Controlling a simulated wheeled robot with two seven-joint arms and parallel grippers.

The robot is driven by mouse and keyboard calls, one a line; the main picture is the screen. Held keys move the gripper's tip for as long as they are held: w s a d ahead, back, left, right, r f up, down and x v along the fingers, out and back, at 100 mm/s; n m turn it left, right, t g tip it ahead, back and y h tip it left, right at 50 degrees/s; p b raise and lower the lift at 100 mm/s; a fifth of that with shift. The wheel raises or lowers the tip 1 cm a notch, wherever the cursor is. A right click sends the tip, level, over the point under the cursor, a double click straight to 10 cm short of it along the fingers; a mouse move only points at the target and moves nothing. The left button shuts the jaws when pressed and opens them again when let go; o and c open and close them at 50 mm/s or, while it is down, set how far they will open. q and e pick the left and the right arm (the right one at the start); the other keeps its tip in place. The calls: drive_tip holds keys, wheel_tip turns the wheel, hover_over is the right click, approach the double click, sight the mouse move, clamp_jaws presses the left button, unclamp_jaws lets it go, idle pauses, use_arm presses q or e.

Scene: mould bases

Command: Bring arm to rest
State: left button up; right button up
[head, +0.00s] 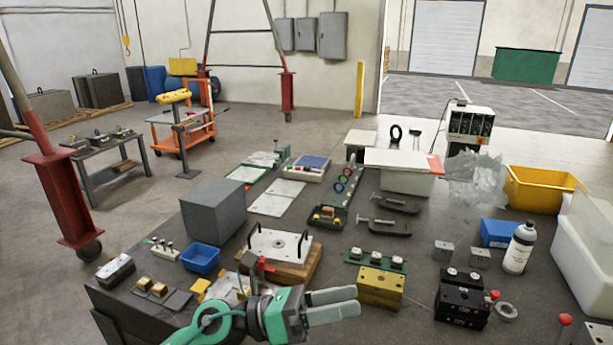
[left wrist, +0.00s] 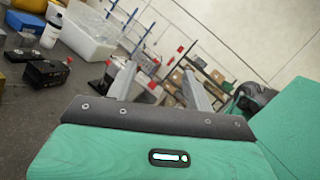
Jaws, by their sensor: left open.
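My left gripper (head: 345,302) is at the bottom middle of the head view, above the front part of the dark table (head: 400,325). Its two grey fingers point right and stand apart with nothing between them. In the left wrist view the two fingers (left wrist: 157,85) are also apart and empty. The yellow mould block (head: 380,287) is just beyond the fingertips in the head view; I cannot tell the gap in depth. A white mould plate with two black handles (head: 279,243) sits on a wooden base behind the gripper. My right gripper is not in view.
A black block (head: 462,300), a white bottle (head: 519,248), a yellow bin (head: 540,188) and a white tub (head: 590,235) stand at the right. A grey block (head: 213,209) and a blue bin (head: 200,259) stand at the left. The table is crowded, with small bare patches between things.

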use_arm(q)
drive_tip(key=w+a+f+n+t+y, duration=0.1)
drive_tip(key=w+a+n+t+y, duration=0.4)
drive_tip(key=n+t, duration=0.7)
drive_tip(key=w+a+f+n+t+y, duration=0.15)
drive_tip(key=a+n+t+y, duration=0.55)
drive_tip(key=n, duration=0.9)
drive_tip(key=s+a+f+n+g+y, duration=0.2)
drive_tip(key=a+f+n+g+y, duration=0.15)
drive_tip(key=a+f+n, duration=0.35)
drive_tip(key=s+a+f+n+g+y, duration=0.2)
drive_tip(key=a+f+n+y, duration=0.3)
drive_tip(key=f, duration=0.4)
drive_tip(key=s+a+f+n+g, duration=0.25)
drive_tip(key=s+f+g, duration=0.35)
drive_tip(key=s, duration=0.4)
drive_tip(key=s+a+f+n+g, duration=0.1)
drive_tip(key=s+f+n+g, duration=0.3)
drive_tip(key=s+f, duration=0.55)
wheel_tip(320, 180, down, 30)
drive_tip(key=s+g, duration=0.2)
drive_tip(key=s+a+f, duration=0.2)
drive_tip(key=s+f, duration=0.7)
drive_tip(key=s+a+f+m+g, duration=0.1)
drive_tip(key=s+f, duration=0.8)
drive_tip(key=f, duration=0.1)
drive_tip(key=shift+s+a, duration=0.3)
drive_tip(key=shift+a, duration=0.05)
